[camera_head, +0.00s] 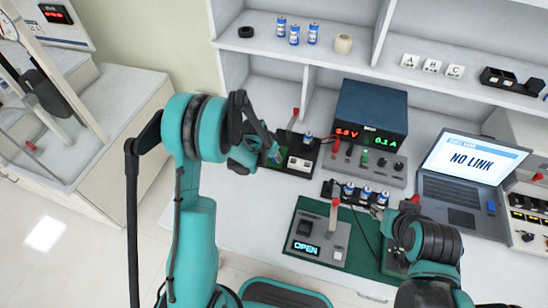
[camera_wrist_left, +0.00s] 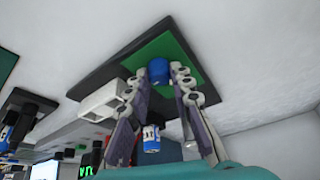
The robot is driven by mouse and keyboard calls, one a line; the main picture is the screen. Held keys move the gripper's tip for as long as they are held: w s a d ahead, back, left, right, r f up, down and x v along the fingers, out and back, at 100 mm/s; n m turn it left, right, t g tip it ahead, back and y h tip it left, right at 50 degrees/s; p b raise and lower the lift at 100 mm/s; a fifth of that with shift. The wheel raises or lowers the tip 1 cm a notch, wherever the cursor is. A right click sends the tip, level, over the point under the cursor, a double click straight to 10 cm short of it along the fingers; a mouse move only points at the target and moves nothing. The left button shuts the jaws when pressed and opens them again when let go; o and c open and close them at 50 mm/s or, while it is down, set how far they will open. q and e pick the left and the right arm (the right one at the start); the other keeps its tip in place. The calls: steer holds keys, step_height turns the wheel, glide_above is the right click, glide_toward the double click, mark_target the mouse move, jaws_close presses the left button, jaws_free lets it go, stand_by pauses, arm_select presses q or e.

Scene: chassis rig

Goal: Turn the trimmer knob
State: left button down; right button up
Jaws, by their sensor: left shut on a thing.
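The trimmer knob (camera_wrist_left: 158,71) is a small blue cylinder standing on a green square (camera_wrist_left: 168,50) on a black board (camera_wrist_left: 95,82). In the left wrist view my left gripper (camera_wrist_left: 164,78) has its fingertips on both sides of the knob, shut on it. In the head view my left gripper (camera_head: 270,153) is over the left end of the black board (camera_head: 292,172) and mostly hides the knob.
A white block (camera_head: 300,163) and a blue-white battery (camera_head: 308,138) sit close to my left gripper. A power supply (camera_head: 370,110) stands behind, showing red and green digits. A green mat (camera_head: 350,257) holds a panel reading OPEN. A laptop (camera_head: 465,170) reads NO LINK.

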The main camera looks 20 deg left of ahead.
stand_by(0.3)
arm_select(q)
steer(key=c, duration=1.3)
jaws_free()
steer(key=shift+c, duration=0.2)
steer(key=v, duration=1.2)
steer(key=shift+s+d+r, duration=0.1)
steer(key=shift+s, duration=0.05)
steer(key=s+r+n+t, duration=0.1)
steer(key=s+r, duration=0.2)
steer(key=s, duration=0.4)
steer(key=s+d+r+n+t+y, duration=0.1)
steer(key=s+r+n, duration=0.1)
steer(key=s+r, duration=0.2)
steer(key=s+r+n+t, duration=0.1)
steer(key=s+r, duration=0.3)
steer(key=s, duration=0.6)
steer(key=shift+d+n+y, duration=0.25)
steer(key=shift+n+y, duration=0.15)
steer(key=shift+n, duration=0.1)
